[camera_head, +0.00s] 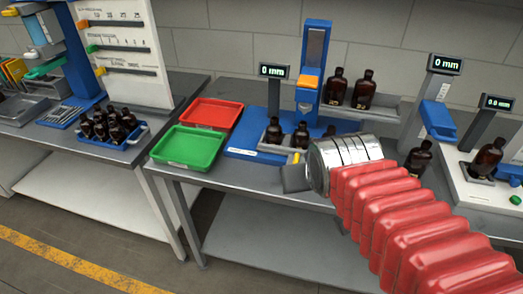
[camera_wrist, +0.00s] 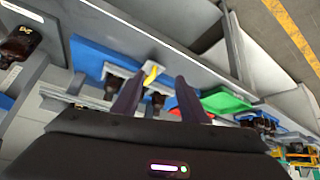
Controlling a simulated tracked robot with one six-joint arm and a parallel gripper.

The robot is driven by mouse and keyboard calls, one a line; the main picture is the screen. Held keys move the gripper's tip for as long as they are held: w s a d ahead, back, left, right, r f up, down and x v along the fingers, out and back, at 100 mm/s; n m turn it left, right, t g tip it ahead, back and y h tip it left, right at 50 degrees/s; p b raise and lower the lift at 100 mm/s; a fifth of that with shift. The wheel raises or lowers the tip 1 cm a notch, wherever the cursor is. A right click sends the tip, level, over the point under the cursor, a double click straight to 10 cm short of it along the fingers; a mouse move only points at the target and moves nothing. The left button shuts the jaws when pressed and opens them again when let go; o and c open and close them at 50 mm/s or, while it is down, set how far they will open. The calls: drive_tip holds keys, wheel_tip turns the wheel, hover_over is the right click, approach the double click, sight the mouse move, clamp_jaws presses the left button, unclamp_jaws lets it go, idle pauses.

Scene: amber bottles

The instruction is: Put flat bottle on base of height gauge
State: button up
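Several amber bottles are in view; I cannot tell which is the flat one. In the head view, a height gauge with a blue column (camera_head: 315,50) and orange slider (camera_head: 309,82) stands on a blue base (camera_head: 240,140). Bottles (camera_head: 273,131) and (camera_head: 301,135) stand in a grey holder there, with another partly hidden to their right. Another bottle (camera_head: 418,158) stands right of my wrist, its lower part hidden.
Green (camera_head: 188,148) and red (camera_head: 213,113) trays lie left of the base. Two bottles (camera_head: 364,90) stand on a rear shelf. A blue crate of bottles (camera_head: 107,128) sits on the left bench. Another gauge (camera_head: 437,118) and a white station with a bottle (camera_head: 487,157) stand right.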

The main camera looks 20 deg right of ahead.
drive_tip(key=s+a+n+g+y, duration=0.1)
drive_tip(key=s+a, duration=0.4)
drive_tip(key=a, duration=0.1)
drive_tip(key=shift+s+y, duration=0.3)
